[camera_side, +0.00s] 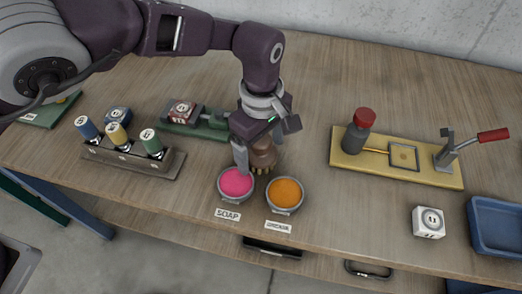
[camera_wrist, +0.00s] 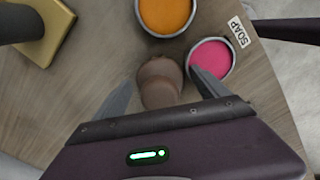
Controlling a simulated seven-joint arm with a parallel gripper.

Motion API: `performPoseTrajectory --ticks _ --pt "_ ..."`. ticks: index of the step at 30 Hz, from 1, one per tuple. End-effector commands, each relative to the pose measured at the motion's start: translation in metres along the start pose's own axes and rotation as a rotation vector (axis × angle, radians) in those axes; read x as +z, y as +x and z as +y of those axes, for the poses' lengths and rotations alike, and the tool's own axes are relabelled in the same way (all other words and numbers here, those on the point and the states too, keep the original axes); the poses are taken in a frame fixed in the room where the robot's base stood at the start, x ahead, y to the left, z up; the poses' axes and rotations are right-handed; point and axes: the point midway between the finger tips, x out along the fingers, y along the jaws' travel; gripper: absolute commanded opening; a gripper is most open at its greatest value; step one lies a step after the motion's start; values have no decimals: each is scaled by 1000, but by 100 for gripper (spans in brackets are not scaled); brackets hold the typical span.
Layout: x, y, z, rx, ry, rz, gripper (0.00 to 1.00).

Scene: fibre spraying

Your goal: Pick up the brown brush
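The brown brush (camera_side: 264,157) stands on the table just behind the two bowls, with its lower end toward the tabletop. In the wrist view the brush (camera_wrist: 160,84) is between the fingers of my gripper (camera_wrist: 160,88), with a gap on each side. My gripper (camera_side: 256,150) points down at the brush and its fingers are apart. In the side view one finger shows to the left of the brush; the other is hard to make out.
A bowl of pink soap (camera_side: 236,183) and a bowl of orange stuff (camera_side: 285,194) stand close in front. A rack of bottles (camera_side: 130,157) and a green fixture (camera_side: 190,130) are left. A yellow fixture (camera_side: 440,172), white box (camera_side: 428,222) and blue tray (camera_side: 500,250) are right.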

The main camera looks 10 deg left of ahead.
Motion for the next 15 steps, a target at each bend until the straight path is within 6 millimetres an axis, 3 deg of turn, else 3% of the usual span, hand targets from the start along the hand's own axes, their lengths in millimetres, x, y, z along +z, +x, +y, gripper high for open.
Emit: performPoseTrajectory --ticks 1,10,15 --pt "0 0 0 0 0 0 76" --pt "0 -1 0 0 0 0 17" --pt "0 -1 0 1 0 0 16"
